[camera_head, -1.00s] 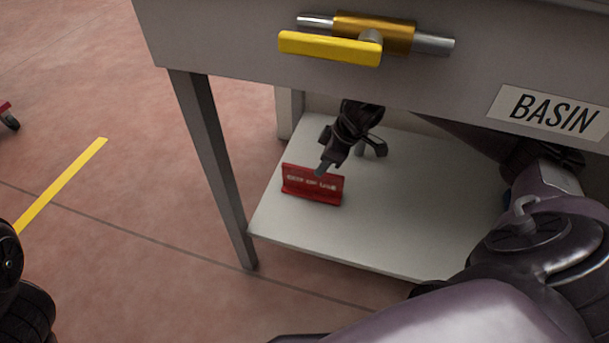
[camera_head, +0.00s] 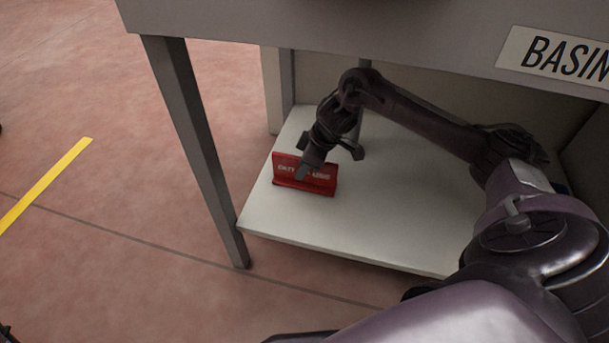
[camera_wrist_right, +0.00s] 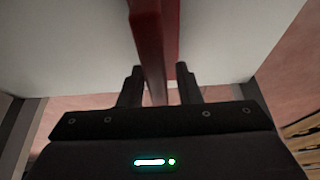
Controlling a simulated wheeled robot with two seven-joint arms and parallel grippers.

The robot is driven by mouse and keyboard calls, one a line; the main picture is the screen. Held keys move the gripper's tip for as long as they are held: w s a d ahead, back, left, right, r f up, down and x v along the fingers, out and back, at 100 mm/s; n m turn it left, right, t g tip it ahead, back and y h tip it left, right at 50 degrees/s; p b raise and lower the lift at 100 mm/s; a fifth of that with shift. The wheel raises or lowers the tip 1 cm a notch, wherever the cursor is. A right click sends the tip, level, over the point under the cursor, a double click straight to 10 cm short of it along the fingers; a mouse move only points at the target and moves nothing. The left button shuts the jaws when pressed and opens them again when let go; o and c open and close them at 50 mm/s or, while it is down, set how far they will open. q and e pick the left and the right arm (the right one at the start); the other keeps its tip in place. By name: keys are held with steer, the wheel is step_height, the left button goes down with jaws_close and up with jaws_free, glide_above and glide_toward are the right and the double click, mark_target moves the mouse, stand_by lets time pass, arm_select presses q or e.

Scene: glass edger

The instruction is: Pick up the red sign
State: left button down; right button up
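The red sign (camera_head: 318,181) with white lettering stands on the white lower shelf (camera_head: 350,220) under the basin table, near the shelf's left edge. My right gripper (camera_head: 303,172) reaches down to it from above and covers part of its lettering. In the right wrist view, the red sign (camera_wrist_right: 154,45) runs edge-on between the two dark fingers of the right gripper (camera_wrist_right: 160,70). The fingers are apart, with gaps showing beside the sign; contact at the tips is unclear. My left gripper is not in view.
The table's grey front panel (camera_head: 400,30) with the BASIN label (camera_head: 560,58) overhangs the shelf, above my right arm. A grey table leg (camera_head: 195,150) stands left of the sign. The floor farther left is clear, with a yellow stripe (camera_head: 45,185).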

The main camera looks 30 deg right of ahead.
jaws_close()
steer(key=shift+r, duration=0.1)
